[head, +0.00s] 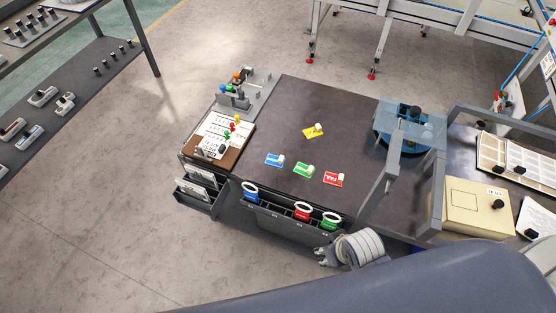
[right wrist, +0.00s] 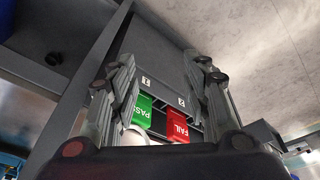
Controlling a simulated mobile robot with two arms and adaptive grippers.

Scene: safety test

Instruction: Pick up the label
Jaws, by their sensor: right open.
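Flat coloured labels with white knobs lie on the dark tabletop in the head view: yellow (head: 313,133), blue (head: 274,161), green (head: 302,170) and red (head: 332,179). My right gripper (head: 323,258) is below the table's front edge, near the red and green items in the front holder and apart from the tabletop labels. In the right wrist view my right gripper (right wrist: 164,66) is open. A green PASS piece (right wrist: 143,110) and a red FAIL piece (right wrist: 178,126) show between its fingers, with nothing visibly gripped. My left gripper is not in view.
The front holder (head: 270,213) carries blue (head: 250,194), red (head: 301,214) and green (head: 329,224) items with white rings. A brown board (head: 216,153) is at the table's left. A beige box (head: 474,212) stands right. Grey posts (head: 386,175) rise near the right side.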

